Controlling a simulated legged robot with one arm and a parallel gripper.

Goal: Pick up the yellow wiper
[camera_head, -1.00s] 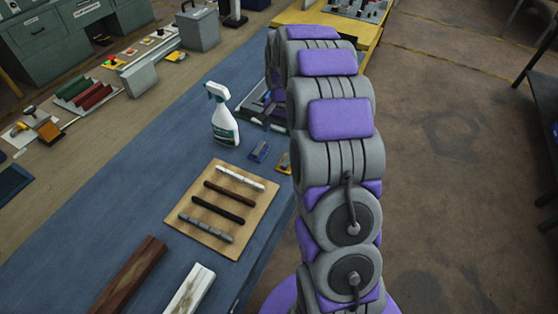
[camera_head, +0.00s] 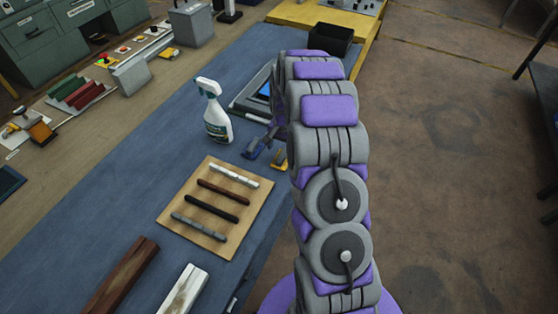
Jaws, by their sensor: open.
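The yellow wiper (camera_head: 279,160) appears as a small yellow and dark piece on the blue bench, close to the left side of my arm. A similar small blue piece (camera_head: 250,154) lies just to its left. My gripper (camera_head: 266,143) is open and low over the bench, beside these two pieces. My arm and gripper partly cover the yellow wiper. I cannot tell whether the fingers touch it.
A white spray bottle (camera_head: 215,112) stands left of my gripper. A wooden board (camera_head: 207,163) with several strips lies nearer, with wood bars (camera_head: 123,275) in front. A grey tray (camera_head: 243,101) and black bin (camera_head: 329,39) are farther back.

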